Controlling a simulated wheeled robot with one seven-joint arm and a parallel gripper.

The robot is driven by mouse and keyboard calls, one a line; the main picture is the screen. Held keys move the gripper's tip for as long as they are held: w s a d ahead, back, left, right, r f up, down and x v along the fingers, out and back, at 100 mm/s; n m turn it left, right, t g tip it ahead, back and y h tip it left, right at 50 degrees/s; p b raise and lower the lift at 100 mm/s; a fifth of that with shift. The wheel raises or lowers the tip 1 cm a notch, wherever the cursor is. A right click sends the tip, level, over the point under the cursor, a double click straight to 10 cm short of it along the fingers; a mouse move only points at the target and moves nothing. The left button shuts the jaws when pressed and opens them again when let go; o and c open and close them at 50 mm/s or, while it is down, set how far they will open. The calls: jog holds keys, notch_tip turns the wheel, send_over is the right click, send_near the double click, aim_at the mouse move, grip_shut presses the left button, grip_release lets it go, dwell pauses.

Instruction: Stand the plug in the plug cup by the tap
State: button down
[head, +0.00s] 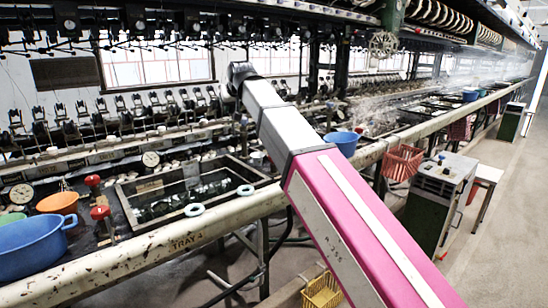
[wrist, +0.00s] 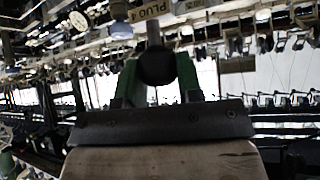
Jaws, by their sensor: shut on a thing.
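In the wrist view, my gripper (wrist: 155,85) is shut on the plug (wrist: 157,66), a dark round piece with a paler stem that points up in the picture. The green fingers press it from both sides. A label reading PLUG 4 (wrist: 151,10) shows beyond it at the top. I cannot make out the plug cup for certain. In the head view, red-topped taps (head: 101,213) stand at the left by an open basin (head: 124,205). My arm crosses the middle, and I cannot make out the gripper or plug there.
A worn rail marked TRAY 4 (head: 188,240) runs along the front, with pale rings (head: 194,210) on it. Blue (head: 28,250) and orange (head: 58,203) bowls sit left. A red basket (head: 402,161) hangs right. A grey-topped cabinet (head: 438,190) stands on the floor.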

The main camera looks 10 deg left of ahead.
jog(key=w+d+f, duration=0.6)
jog(key=w+f, duration=0.4)
jog(key=shift+w+d+f, duration=0.15)
jog(key=shift+d+f, duration=0.1)
jog(key=shift+f, duration=0.5)
jog(key=c, duration=0.8)
grip_release()
jog(key=shift+r, duration=0.1)
jog(key=v, duration=1.2)
jog(key=shift+r, duration=0.25)
